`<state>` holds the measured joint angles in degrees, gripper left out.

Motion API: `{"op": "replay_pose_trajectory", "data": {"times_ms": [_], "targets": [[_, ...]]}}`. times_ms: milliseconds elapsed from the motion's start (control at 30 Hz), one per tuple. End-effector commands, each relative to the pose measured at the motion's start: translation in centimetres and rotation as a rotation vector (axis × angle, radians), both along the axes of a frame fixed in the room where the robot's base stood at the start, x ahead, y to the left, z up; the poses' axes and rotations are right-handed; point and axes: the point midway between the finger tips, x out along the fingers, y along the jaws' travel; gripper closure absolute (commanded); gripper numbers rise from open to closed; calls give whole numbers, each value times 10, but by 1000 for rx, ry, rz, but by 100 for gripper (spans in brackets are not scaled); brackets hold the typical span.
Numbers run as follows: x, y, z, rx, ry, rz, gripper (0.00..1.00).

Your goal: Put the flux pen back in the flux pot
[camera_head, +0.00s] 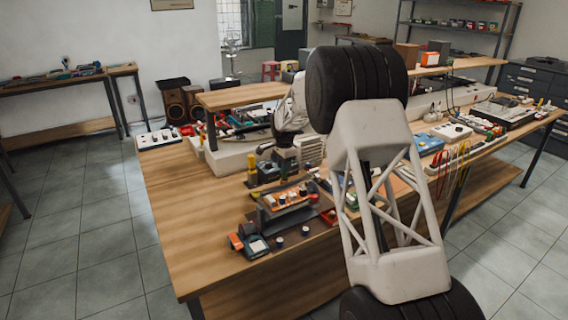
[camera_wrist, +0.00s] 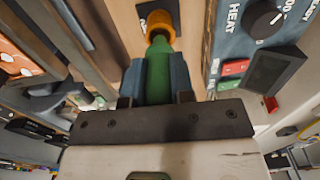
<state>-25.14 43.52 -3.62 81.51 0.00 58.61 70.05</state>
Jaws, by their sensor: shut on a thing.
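My gripper (camera_wrist: 157,66) is shut on a green pen-like body, which I take to be the flux pen (camera_wrist: 158,78). It lies between the two blue-grey fingers in the wrist view, its narrowed end pointing away from the palm. Just beyond that end is an amber, round piece (camera_wrist: 159,24) over a dark square patch. It may be the flux pot, but I cannot tell whether the pen touches or enters it. In the head view, my gripper (camera_head: 284,156) is low over the bench, beside a yellow upright item (camera_head: 250,163). The pen is not clear there.
A blue-grey unit with a HEAT dial (camera_wrist: 262,20) stands close to the right of my gripper in the wrist view. A rack with orange parts (camera_head: 285,197) stands near the bench front. The bench's left part (camera_head: 180,205) is clear.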

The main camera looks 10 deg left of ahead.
Motion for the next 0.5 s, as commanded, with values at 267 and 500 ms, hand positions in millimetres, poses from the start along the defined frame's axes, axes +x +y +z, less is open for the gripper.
{"op": "replay_pose_trajectory", "data": {"times_ms": [267, 500], "targets": [[0, 0, -16, 0, 0, 0, 96], [0, 0, -24, 1, -1, 0, 96]]}}
